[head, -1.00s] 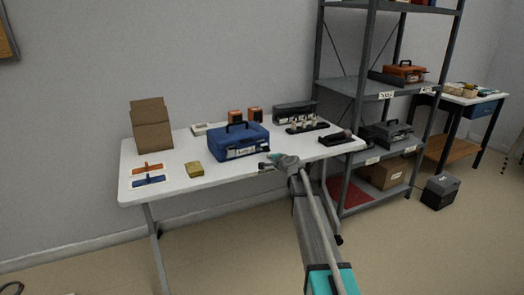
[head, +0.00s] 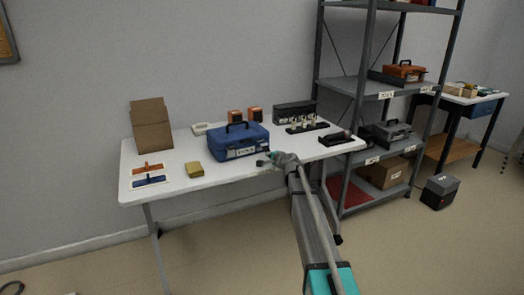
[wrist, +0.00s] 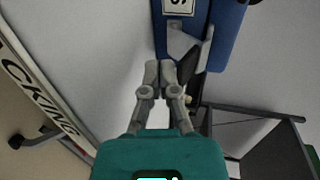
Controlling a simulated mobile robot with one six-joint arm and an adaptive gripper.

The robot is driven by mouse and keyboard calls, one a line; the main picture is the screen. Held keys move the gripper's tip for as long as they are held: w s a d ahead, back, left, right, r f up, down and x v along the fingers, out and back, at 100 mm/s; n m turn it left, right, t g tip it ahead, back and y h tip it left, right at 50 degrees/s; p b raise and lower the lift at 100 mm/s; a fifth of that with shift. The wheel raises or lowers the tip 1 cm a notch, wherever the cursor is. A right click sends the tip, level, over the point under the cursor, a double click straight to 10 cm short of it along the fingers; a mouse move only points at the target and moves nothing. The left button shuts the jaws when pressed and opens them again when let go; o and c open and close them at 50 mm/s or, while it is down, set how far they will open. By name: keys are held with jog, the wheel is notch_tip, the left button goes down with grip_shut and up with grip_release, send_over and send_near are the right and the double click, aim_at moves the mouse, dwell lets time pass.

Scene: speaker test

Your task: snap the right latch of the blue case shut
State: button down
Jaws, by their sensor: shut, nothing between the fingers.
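The blue case (head: 238,142) stands closed on the white table, its dark handle up. In the wrist view the case (wrist: 229,38) fills the top, with a white label (wrist: 179,6) on its front. A light grey latch piece (wrist: 181,42) shows near the case's corner, beside a dark part; whether it is fastened I cannot tell. My gripper (head: 263,162) is at the case's front right corner. In the wrist view my gripper's fingertips (wrist: 160,70) are together and empty, just short of the latch. I cannot tell whether they touch it.
A dark rack (head: 307,127) and a dark tool (head: 335,139) lie to the right. A grey shelf unit (head: 385,97) stands beyond the table's right end.

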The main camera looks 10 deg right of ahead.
aim_at(267, 150)
jog(key=shift+w+a+r+p, duration=0.2)
jog(key=shift+w, duration=0.35)
jog(key=shift+w+a+r+p, duration=0.2)
jog(key=shift+w+a+r, duration=0.05)
jog(key=shift+w, duration=0.35)
jog(key=shift+w+a+r+p, duration=0.2)
jog(key=shift+w, duration=0.35)
dwell(1.1)
jog(key=shift+s, duration=0.1)
dwell(0.6)
jog(key=shift+s+d, duration=0.45)
jog(key=shift+s, duration=0.6)
jog(key=shift+s+d, duration=0.4)
jog(key=shift+s, duration=0.7)
jog(key=shift+s+d, duration=0.45)
jog(key=shift+s, duration=0.6)
jog(key=shift+s, duration=0.1)
